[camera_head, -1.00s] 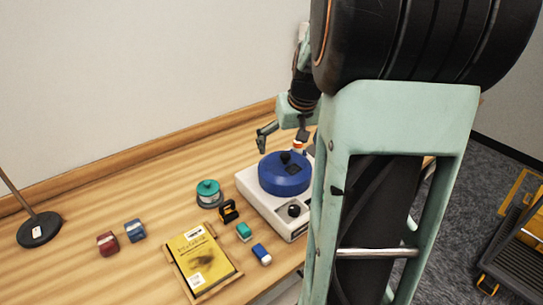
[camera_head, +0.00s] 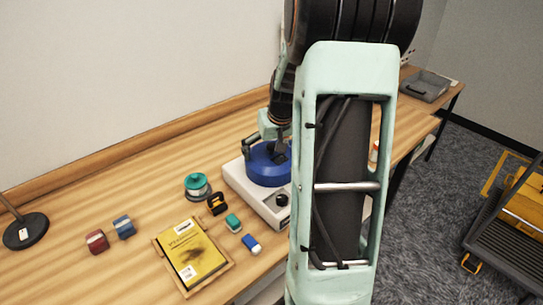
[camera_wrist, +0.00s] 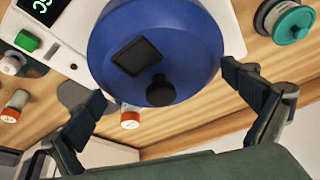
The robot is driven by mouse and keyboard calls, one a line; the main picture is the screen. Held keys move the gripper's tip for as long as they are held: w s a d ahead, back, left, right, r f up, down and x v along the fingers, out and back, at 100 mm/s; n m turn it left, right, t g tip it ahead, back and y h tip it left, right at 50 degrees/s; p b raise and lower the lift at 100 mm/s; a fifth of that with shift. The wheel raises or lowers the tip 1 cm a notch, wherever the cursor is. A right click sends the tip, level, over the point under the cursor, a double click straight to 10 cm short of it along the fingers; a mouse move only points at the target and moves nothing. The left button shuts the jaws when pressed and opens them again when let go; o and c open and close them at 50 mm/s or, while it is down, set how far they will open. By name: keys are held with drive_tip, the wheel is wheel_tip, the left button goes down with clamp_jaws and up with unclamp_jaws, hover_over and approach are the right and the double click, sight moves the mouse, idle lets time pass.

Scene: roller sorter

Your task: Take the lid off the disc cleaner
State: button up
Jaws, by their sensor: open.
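The disc cleaner (camera_head: 238,181) is a white box on the wooden table with a round blue lid (camera_head: 266,171) on top. In the wrist view the lid (camera_wrist: 120,35) fills the upper middle, with a black knob (camera_wrist: 160,91) and a dark square patch on it. My gripper (camera_head: 265,143) is above the lid in the head view and partly hides the knob. In the wrist view my gripper (camera_wrist: 163,93) is open, one finger on either side of the knob. Nothing is between the fingers except the knob in line of sight; I cannot tell whether they touch the lid.
A teal-topped round container (camera_head: 197,186), a small black and orange object (camera_head: 217,203), a teal block (camera_head: 233,222) and a blue-white block (camera_head: 251,244) stand left of the cleaner. A yellow book (camera_head: 190,252) lies on a wooden tray. Orange-capped bottles (camera_wrist: 130,118) are near the cleaner.

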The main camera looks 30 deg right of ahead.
drive_tip(key=shift+c, duration=0.3)
drive_tip(key=c, duration=0.8)
drive_tip(key=shift+r, duration=0.15)
